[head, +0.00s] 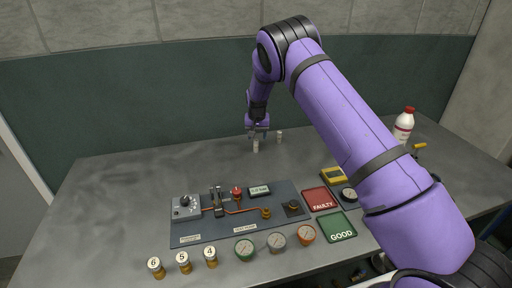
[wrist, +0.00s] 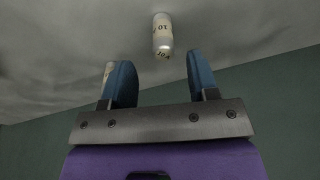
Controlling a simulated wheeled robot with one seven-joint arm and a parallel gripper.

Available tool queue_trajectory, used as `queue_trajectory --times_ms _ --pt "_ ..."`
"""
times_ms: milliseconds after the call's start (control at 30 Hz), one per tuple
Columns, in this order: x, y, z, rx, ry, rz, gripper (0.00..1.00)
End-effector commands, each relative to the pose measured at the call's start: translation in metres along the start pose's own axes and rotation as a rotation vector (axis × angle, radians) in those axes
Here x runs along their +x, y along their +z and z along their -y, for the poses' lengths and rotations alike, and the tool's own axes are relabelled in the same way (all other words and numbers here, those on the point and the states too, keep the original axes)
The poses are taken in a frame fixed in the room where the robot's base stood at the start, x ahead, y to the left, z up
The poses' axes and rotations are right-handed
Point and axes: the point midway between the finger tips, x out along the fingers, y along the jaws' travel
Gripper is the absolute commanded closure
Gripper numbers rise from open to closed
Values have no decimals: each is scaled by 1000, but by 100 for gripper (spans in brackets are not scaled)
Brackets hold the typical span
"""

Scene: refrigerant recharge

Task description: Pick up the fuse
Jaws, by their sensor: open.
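A small pale cylinder, which looks like the fuse (head: 256,147), stands on the grey table just below my gripper (head: 258,131). In the wrist view a pale cylinder marked with what looks like "10" (wrist: 162,36) is beyond the fingertips, in line with the gap between them. A second pale cylinder (head: 279,136) stands a little to the right and farther back. In the wrist view another pale object is mostly hidden behind the left finger. My gripper (wrist: 160,68) is open, with nothing between its blue fingers.
A test panel (head: 185,235) with a valve, copper pipe and display lies in front. Red FAULTY (head: 320,199) and green GOOD (head: 336,226) pads, several gauges and numbered brass cylinders (head: 184,263) are nearby. A white bottle (head: 403,125) stands right. The table's left is clear.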

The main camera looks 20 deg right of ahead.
Motion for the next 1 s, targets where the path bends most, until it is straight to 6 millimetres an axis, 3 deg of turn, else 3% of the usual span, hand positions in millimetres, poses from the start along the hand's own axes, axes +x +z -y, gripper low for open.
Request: queue_trajectory --times_ms 333,600,867,1000 --pt "29 1 2 0 0 0 46" --pt "65 2 4 0 0 -1 46" --pt "69 2 4 -1 0 -1 46" --pt "69 2 4 -1 0 -1 75"
